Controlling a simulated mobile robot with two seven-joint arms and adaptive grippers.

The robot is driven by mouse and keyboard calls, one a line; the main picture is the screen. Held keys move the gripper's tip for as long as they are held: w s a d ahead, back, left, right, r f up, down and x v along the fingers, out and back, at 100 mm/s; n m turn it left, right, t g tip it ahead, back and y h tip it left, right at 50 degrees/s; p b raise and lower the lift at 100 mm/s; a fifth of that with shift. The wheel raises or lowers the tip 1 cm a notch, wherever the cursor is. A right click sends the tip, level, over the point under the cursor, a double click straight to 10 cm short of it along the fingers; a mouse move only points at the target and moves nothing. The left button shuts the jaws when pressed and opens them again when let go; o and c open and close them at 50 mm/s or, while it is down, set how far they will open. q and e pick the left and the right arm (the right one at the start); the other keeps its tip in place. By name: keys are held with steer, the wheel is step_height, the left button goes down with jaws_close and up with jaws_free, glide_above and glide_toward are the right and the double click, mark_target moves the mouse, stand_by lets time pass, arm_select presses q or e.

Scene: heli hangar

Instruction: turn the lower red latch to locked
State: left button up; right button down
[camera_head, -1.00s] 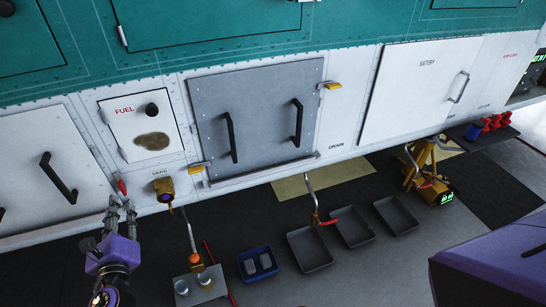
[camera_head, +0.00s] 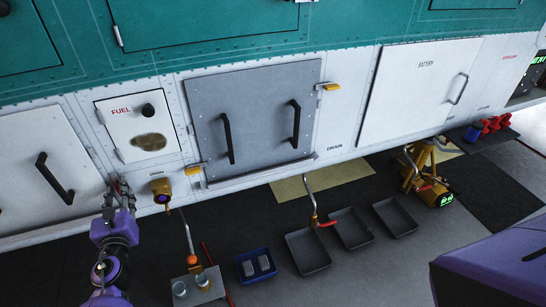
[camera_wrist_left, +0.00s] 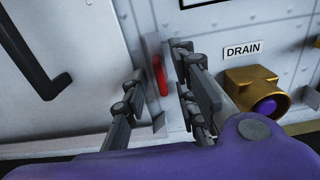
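The lower red latch (camera_wrist_left: 158,72) is on the white panel edge, left of the DRAIN label in the left wrist view. Its handle stands roughly upright, tilted slightly. In the head view only a small bit of red shows behind my left gripper (camera_head: 120,193). In the left wrist view my left gripper (camera_wrist_left: 160,72) is open, with one grey finger on each side of the latch. A gap shows beside the left finger; whether the right finger touches the latch I cannot tell. My right gripper is in neither view.
A gold drain fitting with a purple end (camera_head: 161,190) sticks out just right of my left gripper. A black handle (camera_head: 55,178) is on the panel to the left. The FUEL door (camera_head: 139,128) is above. A blue bin (camera_head: 240,271) and grey trays (camera_head: 306,260) stand on the floor.

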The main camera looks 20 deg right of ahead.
arm_select(q)
jaws_close()
steer(key=shift+n, duration=0.4)
steer(key=n+b, duration=0.1)
steer(key=n, duration=1.6)
stand_by(0.7)
